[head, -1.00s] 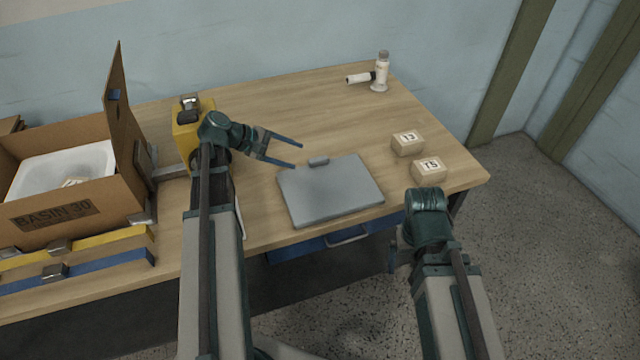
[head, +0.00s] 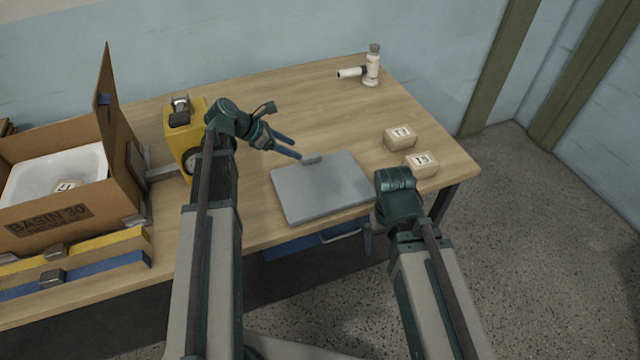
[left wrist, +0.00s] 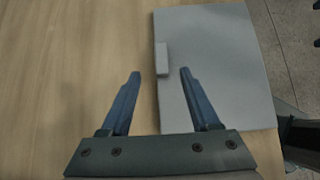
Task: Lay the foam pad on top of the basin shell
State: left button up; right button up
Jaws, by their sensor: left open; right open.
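The foam pad (head: 325,192) is a flat grey slab lying on the table near its front edge, with a small grey tab (head: 312,159) at its far side. The basin shell (head: 40,177) is white and sits inside an open cardboard box at the far left, with a small numbered block inside it. My left gripper (head: 296,149) is open at the tab. In the left wrist view its fingertips (left wrist: 160,73) are either side of the tab (left wrist: 162,58), with nothing held. My right gripper (head: 374,225) is open beside the pad's right front corner; its fingers are mostly hidden.
The box (head: 75,215) has a tall raised flap (head: 104,110) on its right side. A yellow device (head: 183,150) stands between box and left arm. Two numbered blocks (head: 399,138) sit right of the pad. A white bottle-like object (head: 371,70) stands at the back. The back middle is clear.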

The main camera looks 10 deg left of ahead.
aim_at(309, 156)
pick_arm(q)
jog(key=shift+b+x, duration=2.2)
jog(key=shift+x, duration=1.35)
jog(key=shift+s+d+r, duration=0.1)
jog(key=shift+r, duration=0.05)
grip_shut()
